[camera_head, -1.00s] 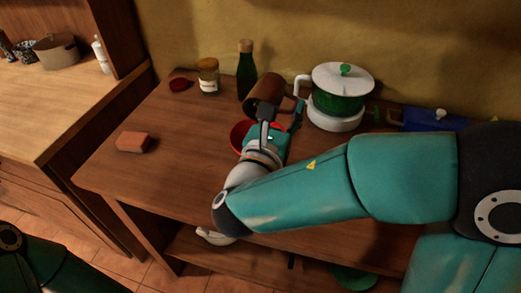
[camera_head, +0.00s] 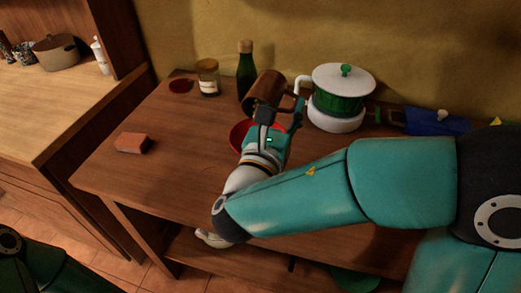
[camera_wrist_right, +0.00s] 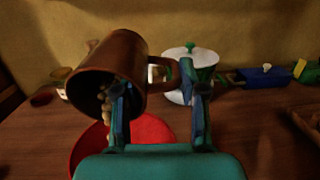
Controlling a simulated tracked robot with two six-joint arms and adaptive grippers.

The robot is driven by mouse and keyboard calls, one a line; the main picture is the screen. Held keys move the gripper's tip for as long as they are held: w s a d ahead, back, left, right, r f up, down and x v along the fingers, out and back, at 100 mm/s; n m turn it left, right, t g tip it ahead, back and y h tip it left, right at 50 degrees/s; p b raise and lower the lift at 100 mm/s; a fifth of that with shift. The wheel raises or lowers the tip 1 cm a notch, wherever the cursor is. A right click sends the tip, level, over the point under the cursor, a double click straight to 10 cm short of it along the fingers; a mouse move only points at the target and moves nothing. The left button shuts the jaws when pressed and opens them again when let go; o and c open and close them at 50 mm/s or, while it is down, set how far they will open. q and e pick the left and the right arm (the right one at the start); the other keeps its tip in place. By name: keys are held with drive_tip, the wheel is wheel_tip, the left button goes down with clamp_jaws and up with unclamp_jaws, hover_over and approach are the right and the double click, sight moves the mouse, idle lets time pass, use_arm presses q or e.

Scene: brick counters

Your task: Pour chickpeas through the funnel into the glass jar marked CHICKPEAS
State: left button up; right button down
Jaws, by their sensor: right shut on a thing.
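My right gripper (camera_head: 275,118) is shut on a brown mug (camera_head: 268,88) and holds it tilted above the counter. In the right wrist view the mug (camera_wrist_right: 122,62) has its mouth toward the lower left, and pale chickpeas (camera_wrist_right: 104,103) show at its lip, beside a finger of the gripper (camera_wrist_right: 158,105). A red round rim, perhaps the funnel (camera_head: 238,132), lies below the mug, partly hidden by the gripper. It also shows in the wrist view (camera_wrist_right: 90,148). A glass jar with a pale label (camera_head: 208,78) stands at the back left; its text is unreadable. My left gripper is out of view.
A green bottle (camera_head: 246,70) stands just behind the mug. A white-and-green pot (camera_head: 338,92) is to the right, with a blue box (camera_head: 435,122) beyond. A red disc (camera_head: 181,86) and an orange brick (camera_head: 131,143) lie left. The counter's front left is clear.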

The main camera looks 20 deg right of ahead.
drive_tip(key=shift+s+a+r+t+h+b, duration=0.15)
drive_tip(key=shift+r+t+h+b, duration=0.35)
drive_tip(key=shift+r+t+b, duration=0.2)
idle(1.8)
drive_tip(key=shift+r, duration=0.1)
